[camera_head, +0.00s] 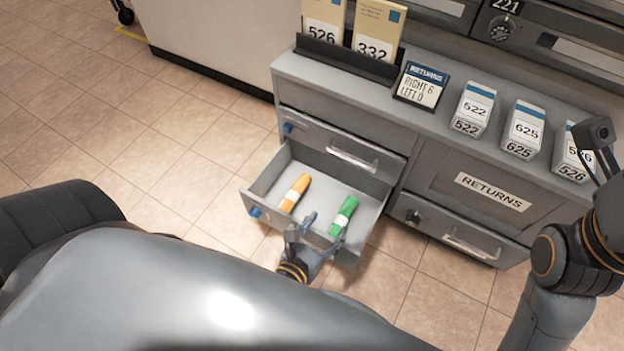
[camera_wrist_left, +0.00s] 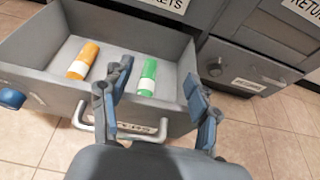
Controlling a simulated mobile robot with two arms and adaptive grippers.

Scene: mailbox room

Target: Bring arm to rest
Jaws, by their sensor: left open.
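My left gripper (camera_head: 316,229) is open and empty at the front of an open drawer (camera_head: 262,184). In the left wrist view the left gripper (camera_wrist_left: 160,95) has its two fingers spread apart above the drawer's front, near the drawer handle (camera_wrist_left: 84,118). Inside the drawer lie an orange cylinder with a white band (camera_head: 295,192) and a green cylinder with a white band (camera_head: 343,215). The green cylinder (camera_wrist_left: 147,77) appears between the fingers in the wrist view, farther off and apart from them. My right arm shows at the right edge; its dark end (camera_head: 597,134) is raised, and its finger state is unclear.
A grey cabinet (camera_head: 330,104) holds the drawer, with a closed drawer above and a RETURNS panel (camera_head: 492,191) to the right. Boxes labelled 522 (camera_head: 474,108) and 625 (camera_head: 523,129), among others, stand on top beside a returns sign (camera_head: 422,85). Tiled floor is clear at left.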

